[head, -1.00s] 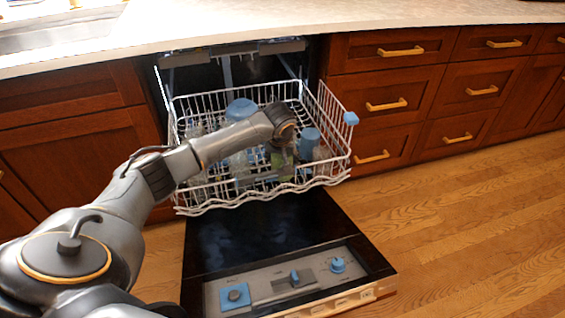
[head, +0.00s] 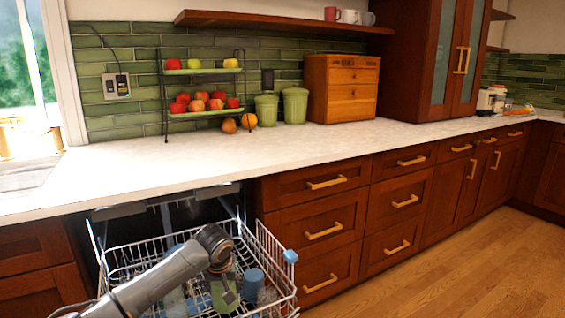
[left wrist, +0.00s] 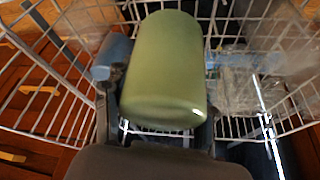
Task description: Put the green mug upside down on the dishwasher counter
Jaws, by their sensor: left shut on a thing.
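The green mug (left wrist: 165,60) fills the middle of the left wrist view, between the fingers of my left gripper (left wrist: 160,118), which is shut on it. In the head view the mug (head: 217,298) shows partly, low in the dishwasher rack area, behind my gripper (head: 226,286). I cannot tell whether it touches the rack. The pale dishwasher counter (head: 215,165) runs above and behind the open dishwasher, with bare surface over the machine. My right gripper is not in view.
The white wire rack (head: 272,245) surrounds the mug and holds a blue cup (head: 252,284) close by and clear glassware. On the counter stand a fruit stand (head: 205,112), green canisters (head: 294,105) and a wooden box (head: 341,88). The counter's front is clear.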

